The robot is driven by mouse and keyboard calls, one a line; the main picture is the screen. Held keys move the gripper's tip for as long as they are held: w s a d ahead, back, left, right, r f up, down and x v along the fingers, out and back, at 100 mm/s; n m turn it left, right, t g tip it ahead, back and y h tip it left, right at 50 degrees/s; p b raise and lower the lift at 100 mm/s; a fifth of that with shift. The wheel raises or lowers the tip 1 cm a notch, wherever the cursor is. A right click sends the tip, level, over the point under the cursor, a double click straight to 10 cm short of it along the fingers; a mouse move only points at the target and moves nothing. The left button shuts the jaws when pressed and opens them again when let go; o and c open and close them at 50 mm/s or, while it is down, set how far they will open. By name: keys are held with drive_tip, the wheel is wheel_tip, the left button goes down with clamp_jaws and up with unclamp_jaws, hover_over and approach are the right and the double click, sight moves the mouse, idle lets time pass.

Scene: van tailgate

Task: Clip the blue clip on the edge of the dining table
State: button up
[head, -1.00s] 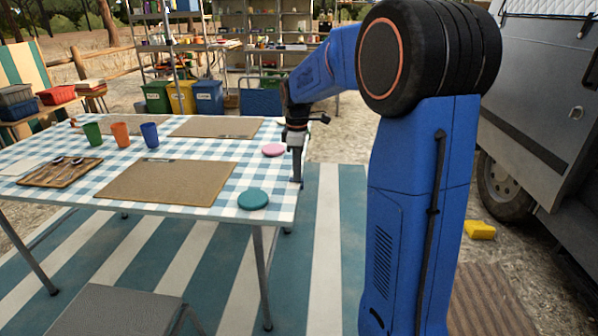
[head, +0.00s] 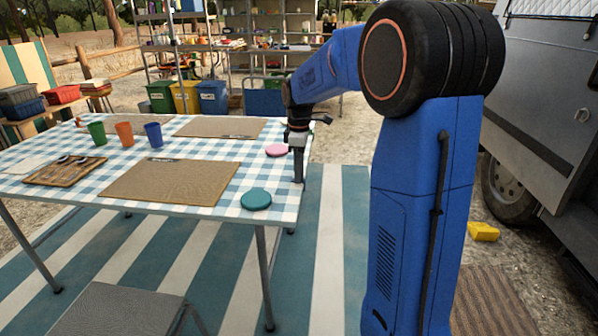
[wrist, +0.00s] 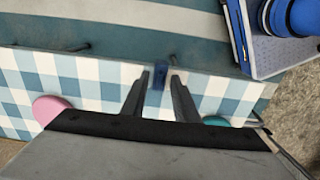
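The dining table (head: 90,172) has a blue-and-white checked cloth; its edge (wrist: 110,66) crosses the wrist view. The blue clip (wrist: 159,76) sits at this edge, partly over the cloth and reaching slightly past the rim. How its jaws sit on the edge cannot be made out. My gripper (head: 298,180) is low at the right edge of the table in the head view. In the wrist view my gripper (wrist: 161,80) is open, with one finger on each side of the clip and a visible gap to both. In the head view the clip is too small to tell.
A teal disc (head: 256,199) and a pink disc (head: 276,150) lie on the cloth near my gripper. Brown mats (head: 170,182), a wooden tray (head: 65,171) and three cups (head: 124,133) are farther left. A grey stool (head: 118,310) stands in front. A van (head: 550,110) is at right.

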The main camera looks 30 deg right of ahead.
wheel_tip(320, 180, up, 17)
drive_tip(key=s+a+f+m+t, duration=0.1)
drive_tip(key=s+a+f+m, duration=0.2)
drive_tip(key=s, duration=0.8)
drive_tip(key=s+a+f+m+t, duration=0.2)
drive_tip(key=s+f, duration=0.6)
drive_tip(key=s, duration=0.4)
drive_tip(key=s+a+f+m+t, duration=0.1)
drive_tip(key=s+a+f+m, duration=0.3)
drive_tip(key=s, duration=0.7)
drive_tip(key=shift+s+a+f+m+t, duration=0.15)
drive_tip(key=shift+a+f+m+t, duration=0.25)
drive_tip(key=shift+f+m, duration=0.65)
drive_tip(key=shift+r, duration=0.15)
